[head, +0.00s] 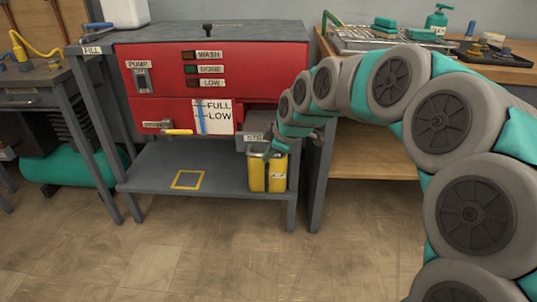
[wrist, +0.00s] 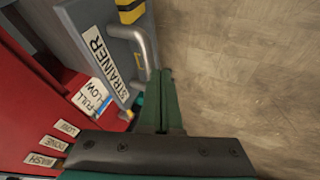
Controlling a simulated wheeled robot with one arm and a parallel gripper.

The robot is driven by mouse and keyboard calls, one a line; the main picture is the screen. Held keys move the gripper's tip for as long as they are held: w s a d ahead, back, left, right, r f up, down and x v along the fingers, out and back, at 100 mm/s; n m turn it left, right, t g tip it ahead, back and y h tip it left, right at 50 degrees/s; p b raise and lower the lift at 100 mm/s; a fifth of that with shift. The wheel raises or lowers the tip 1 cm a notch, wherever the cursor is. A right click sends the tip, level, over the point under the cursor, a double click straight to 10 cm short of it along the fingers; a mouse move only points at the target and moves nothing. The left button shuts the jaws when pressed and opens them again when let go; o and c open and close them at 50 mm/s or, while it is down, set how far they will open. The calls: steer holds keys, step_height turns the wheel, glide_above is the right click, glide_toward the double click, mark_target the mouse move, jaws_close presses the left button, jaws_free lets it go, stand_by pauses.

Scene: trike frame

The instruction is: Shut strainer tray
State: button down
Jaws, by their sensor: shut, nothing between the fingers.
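The strainer tray (head: 257,122) is a grey box at the lower right of the red washing machine, and it juts out from the machine's front. In the wrist view its grey front (wrist: 88,15) carries a STRAINER label and a silver bar handle (wrist: 143,52). My gripper (wrist: 167,74) is shut and empty, its green fingers just beside the handle end of the tray front. I cannot tell if they touch it. In the head view my gripper (head: 268,153) is small and partly hidden by my arm, in front of the tray and above the yellow container.
A yellow container (head: 257,175) stands on the grey lower shelf (head: 140,180) below the tray. A wooden bench (head: 480,68) stands to the right. The floor in front is clear.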

mark_target(271, 119)
steer(key=w, duration=0.6)
steer(key=w+p, duration=0.1)
steer(key=w, duration=1.2)
steer(key=shift+w+d+p, duration=0.25)
steer(key=shift+d+p, duration=0.05)
steer(key=shift+p, duration=0.1)
steer(key=shift+s, duration=0.1)
steer(key=shift+s+a+b, duration=0.1)
steer(key=shift+s+b, duration=0.4)
steer(key=shift+s, duration=0.1)
steer(key=shift+s+r+b, duration=0.2)
steer(key=shift+s+b, duration=0.05)
steer(key=shift+s, duration=0.35)
steer(key=shift+s+r+b, duration=0.15)
steer(key=shift+s+b, duration=0.1)
steer(key=shift+s, duration=0.35)
steer(key=v, duration=1)
steer(key=s+d+f+m+g+h, duration=0.1)
steer(key=s+d+f+m, duration=0.3)
steer(key=s, duration=1.4)
steer(key=s+d+f+m+g+h, duration=0.1)
steer(key=s+d+f+m+g, duration=0.2)
steer(key=s, duration=1.5)
steer(key=s+d+f+m+g+h, duration=0.2)
steer(key=s+d+f+m, duration=0.5)
steer(key=s, duration=1.1)
step_height(271, 119, down, 2)
steer(key=shift+f+m+g+b, duration=0.1)
steer(key=shift+m+g+b, duration=0.3)
steer(key=shift+m, duration=0.8)
